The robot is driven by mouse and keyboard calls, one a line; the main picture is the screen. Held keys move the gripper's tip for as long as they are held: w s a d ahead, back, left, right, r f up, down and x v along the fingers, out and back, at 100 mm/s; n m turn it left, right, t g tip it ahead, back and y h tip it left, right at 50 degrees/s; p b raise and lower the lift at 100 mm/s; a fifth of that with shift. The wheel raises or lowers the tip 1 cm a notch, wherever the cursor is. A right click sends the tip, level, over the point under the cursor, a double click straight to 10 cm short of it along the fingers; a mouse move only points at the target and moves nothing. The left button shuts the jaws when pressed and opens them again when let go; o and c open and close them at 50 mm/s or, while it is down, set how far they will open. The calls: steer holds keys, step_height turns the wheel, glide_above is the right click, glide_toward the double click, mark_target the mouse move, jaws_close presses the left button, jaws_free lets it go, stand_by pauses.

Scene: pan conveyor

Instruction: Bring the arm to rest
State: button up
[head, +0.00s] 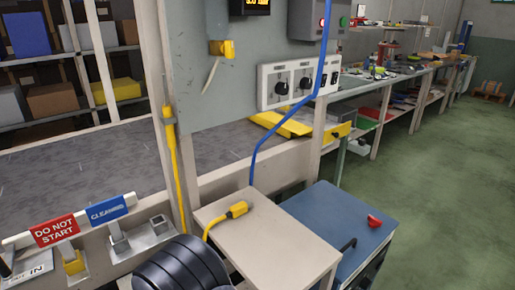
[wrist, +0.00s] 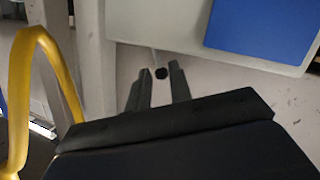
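My gripper (wrist: 159,82) shows in the wrist view, with its two dark fingers apart and nothing held between them. A small black round thing (wrist: 161,73) shows beyond the fingertips against a pale surface; I cannot tell what it is or how far off. In the head view my gripper is not visible. A black ribbed shape (head: 182,265) at the bottom edge may be part of my arm; I cannot be sure.
A pale cabinet top (head: 268,238) carries a yellow plug (head: 238,209). Beside it a blue-topped cabinet (head: 335,226) bears a red item (head: 374,221). A blue cable (head: 288,118) hangs before the control panel (head: 300,83). A yellow curved tube (wrist: 22,75) is close left of my wrist.

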steer(key=x, duration=0.2)
steer(key=shift+w+a, duration=0.1)
steer(key=shift+w, duration=0.3)
steer(key=shift+s, duration=0.2)
